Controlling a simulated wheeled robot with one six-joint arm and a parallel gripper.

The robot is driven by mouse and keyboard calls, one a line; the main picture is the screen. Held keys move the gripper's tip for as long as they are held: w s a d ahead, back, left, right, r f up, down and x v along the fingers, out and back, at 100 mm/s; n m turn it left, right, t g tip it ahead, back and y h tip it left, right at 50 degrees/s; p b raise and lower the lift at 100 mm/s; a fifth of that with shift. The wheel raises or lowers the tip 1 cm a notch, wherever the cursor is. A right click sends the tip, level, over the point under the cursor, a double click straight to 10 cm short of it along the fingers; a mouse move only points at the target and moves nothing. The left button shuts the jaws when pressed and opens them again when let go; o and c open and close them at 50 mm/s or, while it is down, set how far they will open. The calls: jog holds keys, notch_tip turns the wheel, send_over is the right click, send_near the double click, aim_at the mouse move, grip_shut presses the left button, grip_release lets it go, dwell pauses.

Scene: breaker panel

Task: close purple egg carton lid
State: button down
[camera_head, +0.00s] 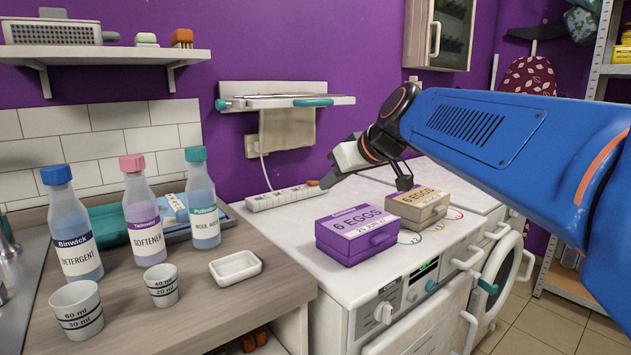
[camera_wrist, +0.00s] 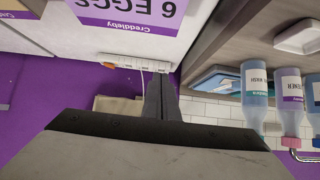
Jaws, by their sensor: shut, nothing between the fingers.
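The purple egg carton (camera_head: 357,240) sits on the white washing machine top.
A beige egg carton (camera_head: 417,207) stands close by on the right. A white power strip (camera_head: 285,196) lies along the purple wall behind. Bottles and measuring cups stand on the wooden counter (camera_head: 213,310) at left. The machine top is clear left of the purple carton.

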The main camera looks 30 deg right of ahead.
jog(key=shift+r, duration=0.15)
jog(key=shift+r, duration=0.65)
jog(key=shift+r, duration=0.1)
jog(key=s+d, duration=0.1)
jog(key=s, duration=0.8)
jog(key=shift+d+r, duration=0.2)
jog(key=shift+d, duration=0.2)
